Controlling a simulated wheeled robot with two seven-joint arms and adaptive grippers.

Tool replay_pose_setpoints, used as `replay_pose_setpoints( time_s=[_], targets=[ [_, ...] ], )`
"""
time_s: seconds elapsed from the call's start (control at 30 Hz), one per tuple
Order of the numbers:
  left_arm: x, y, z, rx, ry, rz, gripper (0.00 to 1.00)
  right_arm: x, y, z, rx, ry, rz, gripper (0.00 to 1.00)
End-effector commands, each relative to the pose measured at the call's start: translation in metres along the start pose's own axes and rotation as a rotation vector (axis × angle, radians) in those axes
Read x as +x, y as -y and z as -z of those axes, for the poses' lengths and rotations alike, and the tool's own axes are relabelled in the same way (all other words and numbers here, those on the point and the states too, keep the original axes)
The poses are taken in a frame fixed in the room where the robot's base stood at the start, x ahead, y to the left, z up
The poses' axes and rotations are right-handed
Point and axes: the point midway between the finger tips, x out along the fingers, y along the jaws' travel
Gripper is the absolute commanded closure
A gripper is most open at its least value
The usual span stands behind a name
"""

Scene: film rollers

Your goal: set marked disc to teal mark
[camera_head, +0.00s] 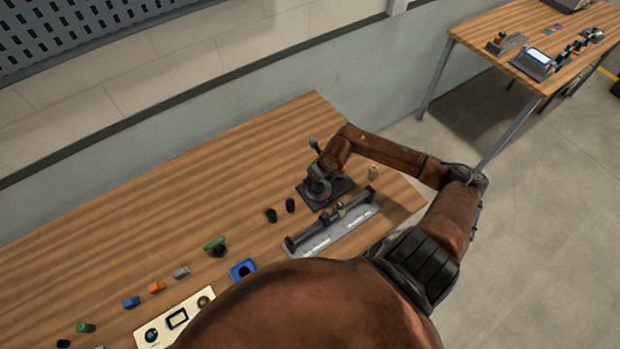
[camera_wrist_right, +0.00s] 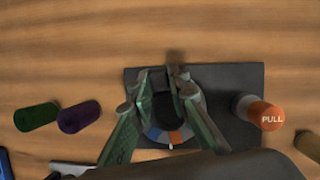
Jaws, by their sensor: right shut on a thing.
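The marked disc (camera_wrist_right: 172,137) sits on a black base plate (camera_wrist_right: 247,78) in the right wrist view. Its visible rim has white, blue and orange sectors; my fingers and a dark knob hide much of it. My right gripper (camera_wrist_right: 176,84) is shut on the dark knob (camera_wrist_right: 163,105) at the disc's middle. In the head view the right gripper (camera_head: 320,178) is over the same black plate (camera_head: 345,187) near the table's right end. I cannot make out a teal mark. My left gripper is not in view.
An orange part marked PULL (camera_wrist_right: 265,115) stands at the plate's right edge. Green (camera_wrist_right: 37,117) and purple (camera_wrist_right: 80,117) cylinders lie left of it. A grey rail device (camera_head: 333,232) is just in front. Several small parts lie farther left; the table's back left is clear.

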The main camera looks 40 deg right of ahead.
Motion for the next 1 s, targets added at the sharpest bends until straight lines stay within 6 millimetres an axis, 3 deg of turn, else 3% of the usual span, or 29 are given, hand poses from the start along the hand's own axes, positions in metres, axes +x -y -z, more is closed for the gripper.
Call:
replay_pose_setpoints(
  time_s=[1.0],
  targets=[
    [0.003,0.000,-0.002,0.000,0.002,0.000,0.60,-0.005,0.030,0.011,0.811,0.004,0.338,1.00]
  ],
)
